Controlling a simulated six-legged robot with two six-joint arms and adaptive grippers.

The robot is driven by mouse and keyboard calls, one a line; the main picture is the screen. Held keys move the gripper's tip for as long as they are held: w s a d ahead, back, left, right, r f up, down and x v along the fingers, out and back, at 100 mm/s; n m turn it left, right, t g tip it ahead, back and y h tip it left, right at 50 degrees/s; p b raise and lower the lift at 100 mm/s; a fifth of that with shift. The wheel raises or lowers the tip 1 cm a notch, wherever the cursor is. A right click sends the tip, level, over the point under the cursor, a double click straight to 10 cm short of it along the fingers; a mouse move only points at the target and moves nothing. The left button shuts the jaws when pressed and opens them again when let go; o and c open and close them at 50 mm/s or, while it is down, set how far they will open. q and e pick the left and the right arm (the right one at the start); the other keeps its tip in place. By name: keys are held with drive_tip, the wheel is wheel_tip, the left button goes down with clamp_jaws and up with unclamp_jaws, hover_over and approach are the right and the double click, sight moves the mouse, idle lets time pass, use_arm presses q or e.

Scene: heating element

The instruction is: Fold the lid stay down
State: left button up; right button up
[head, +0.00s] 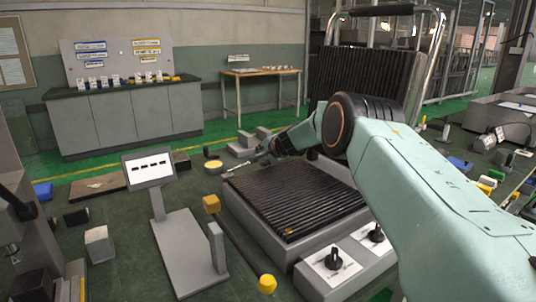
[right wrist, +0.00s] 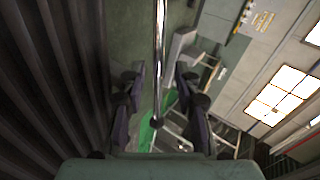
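The open grill has a ridged lower plate (head: 300,195) and a raised ridged lid (head: 355,80) with a chrome tube frame (head: 432,50). In the right wrist view a shiny chrome rod (right wrist: 160,50), which looks like the lid stay, runs down between my fingers to a small dark end. My right gripper (head: 245,165) is small in the head view, at the far left corner of the lower plate. In the wrist view its fingers (right wrist: 160,95) are open on both sides of the rod, with gaps showing. My left gripper is not in view.
A grey stand with a tilted sign (head: 148,168) stands left of the grill. A black bar with yellow ends (head: 240,245) runs along the grill's left side. Two black knobs (head: 333,260) are at its front. Blocks lie on the floor; a cabinet (head: 130,118) stands behind.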

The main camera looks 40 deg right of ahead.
drive_tip(key=shift+v, duration=2.85)
drive_tip(key=shift+s, duration=0.1)
